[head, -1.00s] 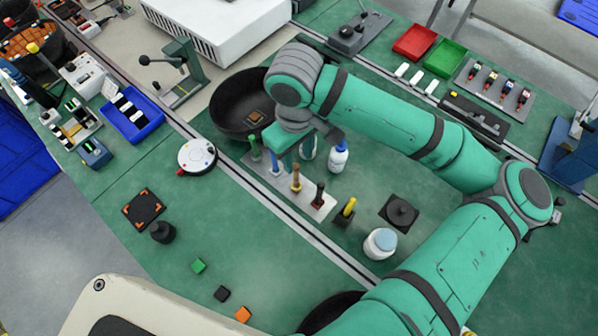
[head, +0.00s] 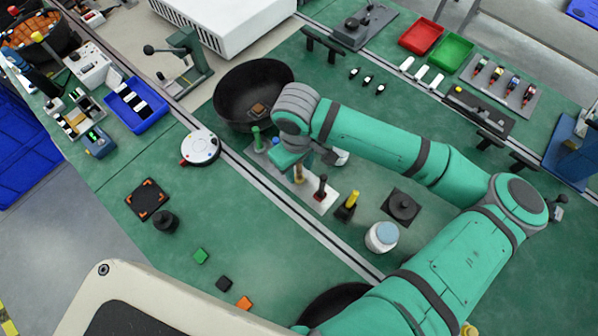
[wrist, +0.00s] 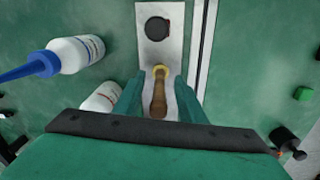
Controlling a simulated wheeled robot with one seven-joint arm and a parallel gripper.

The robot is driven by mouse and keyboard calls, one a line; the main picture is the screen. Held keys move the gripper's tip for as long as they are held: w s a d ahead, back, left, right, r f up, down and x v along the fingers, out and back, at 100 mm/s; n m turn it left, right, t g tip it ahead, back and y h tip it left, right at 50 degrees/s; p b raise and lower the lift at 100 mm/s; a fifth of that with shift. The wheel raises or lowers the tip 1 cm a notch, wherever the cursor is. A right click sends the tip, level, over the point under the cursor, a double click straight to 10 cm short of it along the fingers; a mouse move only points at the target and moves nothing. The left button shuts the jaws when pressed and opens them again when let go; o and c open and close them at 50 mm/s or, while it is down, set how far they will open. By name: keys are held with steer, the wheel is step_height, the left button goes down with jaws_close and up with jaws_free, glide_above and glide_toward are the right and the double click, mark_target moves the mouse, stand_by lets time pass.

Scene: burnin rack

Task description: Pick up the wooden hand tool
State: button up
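The wooden hand tool (wrist: 158,97) has a brown handle with a brass-coloured collar and stands on a pale narrow plate (wrist: 174,52). In the head view the wooden tool (head: 299,174) is partly hidden by my gripper (head: 290,163). In the wrist view my gripper (wrist: 158,97) is open, with one teal finger on each side of the handle. Pale gaps show between handle and fingers, so they look apart from it. A dark-topped tool (wrist: 157,28) stands farther along the plate.
A bottle with a blue nozzle (wrist: 78,54) and a white bottle (wrist: 102,97) stand left of my gripper in the wrist view. In the head view a green-handled tool (head: 257,138), a red-and-black tool (head: 321,187) and a yellow-topped tool (head: 349,204) stand close by.

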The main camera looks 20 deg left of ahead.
jaws_close()
steer(key=shift+w+r, duration=0.1)
steer(key=shift+r, duration=0.1)
